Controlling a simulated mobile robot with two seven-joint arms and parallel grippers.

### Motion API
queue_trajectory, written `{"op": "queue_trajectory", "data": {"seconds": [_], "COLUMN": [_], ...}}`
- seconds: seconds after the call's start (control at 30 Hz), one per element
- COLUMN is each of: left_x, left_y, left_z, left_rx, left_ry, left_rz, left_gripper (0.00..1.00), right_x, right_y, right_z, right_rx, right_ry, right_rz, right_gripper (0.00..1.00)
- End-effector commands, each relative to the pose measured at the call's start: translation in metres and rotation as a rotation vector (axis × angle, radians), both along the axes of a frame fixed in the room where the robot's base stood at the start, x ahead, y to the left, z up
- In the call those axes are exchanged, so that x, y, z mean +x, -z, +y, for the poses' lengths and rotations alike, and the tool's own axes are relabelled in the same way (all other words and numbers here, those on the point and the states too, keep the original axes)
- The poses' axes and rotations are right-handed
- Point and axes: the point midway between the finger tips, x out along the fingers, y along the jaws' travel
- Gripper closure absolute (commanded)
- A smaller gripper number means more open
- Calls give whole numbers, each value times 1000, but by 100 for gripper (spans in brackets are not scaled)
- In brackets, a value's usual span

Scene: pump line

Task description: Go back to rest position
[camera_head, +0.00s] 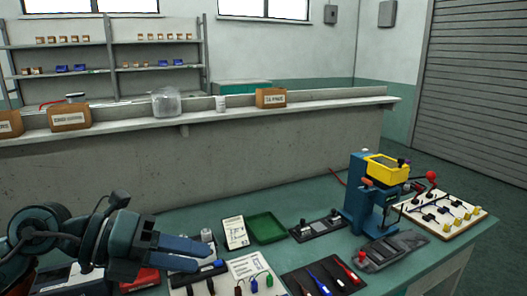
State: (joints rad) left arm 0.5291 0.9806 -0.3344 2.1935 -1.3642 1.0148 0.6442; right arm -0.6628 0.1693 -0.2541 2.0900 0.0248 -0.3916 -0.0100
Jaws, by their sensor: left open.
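My left arm comes in from the left, and its gripper (203,255) points right over the near left part of the green workbench (205,217). Its two dark fingers are apart and I see nothing between them. It hides part of the bench and the items under it. My right gripper is not in view.
A green tray (265,228), a white card (234,233), a dark mat with screwdrivers (290,279) and a blue press with a yellow top (387,169) stand on the bench. A white board (468,222) is at right. A long grey counter (300,150) stands behind.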

Motion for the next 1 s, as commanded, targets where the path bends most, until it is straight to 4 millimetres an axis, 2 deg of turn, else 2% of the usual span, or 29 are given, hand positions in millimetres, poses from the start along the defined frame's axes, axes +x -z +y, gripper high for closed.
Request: {"op": "queue_trajectory", "data": {"seconds": [0.03,0.07,0.17,0.27,0.37,0.47,0.57,0.63,0.7,0.8,0.9,1.0], "left_x": [-6,-8,-6,7,26,43,49,41,25,-8,-40,-69], "left_y": [-11,-20,-50,-68,-64,-34,21,70,119,176,214,240], "left_z": [-21,-29,-39,-26,3,39,73,91,102,106,103,97], "left_rx": [-177,-280,-616,-924,-1187,-1387,-1506,-1534,-1517,-1437,-1341,-1242], "left_ry": [14,9,-58,-205,-423,-703,-1028,-1275,-1504,-1768,-1948,-2077], "left_rz": [11,16,46,109,201,328,488,622,759,937,1080,1196], "left_gripper": [55,55,55,55,55,55,55,55,55,55,55,55], "right_x": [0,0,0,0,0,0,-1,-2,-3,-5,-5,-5], "right_y": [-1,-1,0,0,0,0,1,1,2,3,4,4], "right_z": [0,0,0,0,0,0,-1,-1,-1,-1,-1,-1], "right_rx": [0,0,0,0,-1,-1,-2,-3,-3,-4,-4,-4], "right_ry": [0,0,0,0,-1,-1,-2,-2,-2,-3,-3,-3], "right_rz": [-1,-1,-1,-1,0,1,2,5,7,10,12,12], "right_gripper": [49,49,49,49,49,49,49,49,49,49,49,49]}}
